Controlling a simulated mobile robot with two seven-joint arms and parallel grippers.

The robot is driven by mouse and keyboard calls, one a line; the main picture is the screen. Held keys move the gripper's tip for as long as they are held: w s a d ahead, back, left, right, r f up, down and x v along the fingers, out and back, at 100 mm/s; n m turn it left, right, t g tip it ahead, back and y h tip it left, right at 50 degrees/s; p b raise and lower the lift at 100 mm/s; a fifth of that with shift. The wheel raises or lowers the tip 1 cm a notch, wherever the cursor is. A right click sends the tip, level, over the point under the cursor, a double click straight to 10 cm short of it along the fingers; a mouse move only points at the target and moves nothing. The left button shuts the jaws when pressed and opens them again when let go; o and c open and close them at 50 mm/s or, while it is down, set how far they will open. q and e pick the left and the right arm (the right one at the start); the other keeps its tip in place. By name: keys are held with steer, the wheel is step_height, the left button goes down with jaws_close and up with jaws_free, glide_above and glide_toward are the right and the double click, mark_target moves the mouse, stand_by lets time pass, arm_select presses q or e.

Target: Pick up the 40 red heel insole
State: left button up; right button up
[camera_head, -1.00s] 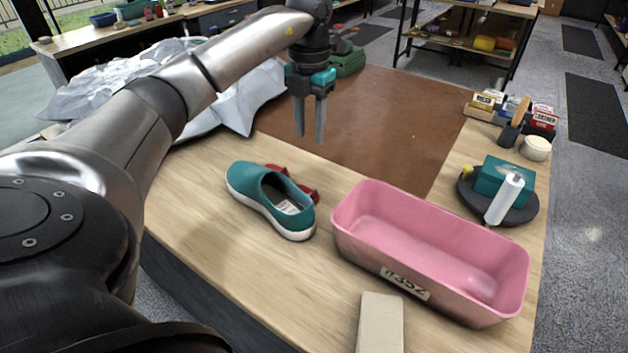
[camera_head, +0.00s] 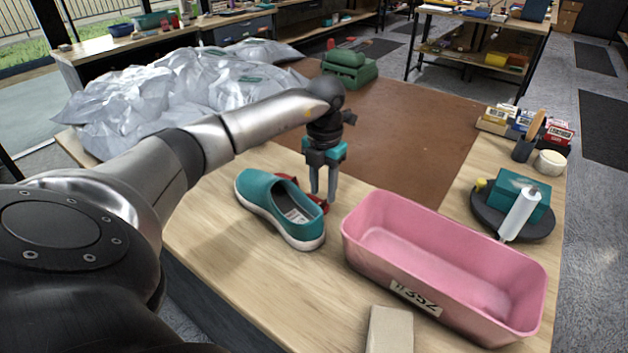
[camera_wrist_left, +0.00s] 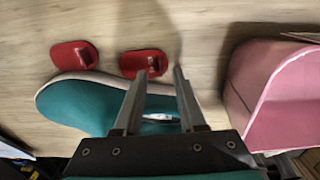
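My left gripper (camera_head: 323,195) is open and points down behind the teal slip-on shoe (camera_head: 280,207) on the wooden table. Two red heel insoles lie beside the shoe in the left wrist view, one at the left (camera_wrist_left: 74,54) and one nearer my fingers (camera_wrist_left: 146,63). Each bears a small upright tab; I cannot read a size. The open fingers (camera_wrist_left: 157,77) show over the shoe's edge, with the nearer insole just beyond their tips. In the head view the red insoles (camera_head: 321,202) are partly hidden by the shoe and fingers. My right gripper is not in view.
A pink bin (camera_head: 440,262) labelled 352 stands right of the shoe, close to my left gripper. A beige block (camera_head: 389,331) is in front. A dark round stand (camera_head: 487,213) holds a teal box and white tube. Brown matting (camera_head: 400,125) lies behind.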

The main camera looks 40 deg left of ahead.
arm_select(q)
step_height(320, 180, down, 3)
steer(key=shift+r, duration=0.1)
jaws_close()
stand_by(0.6)
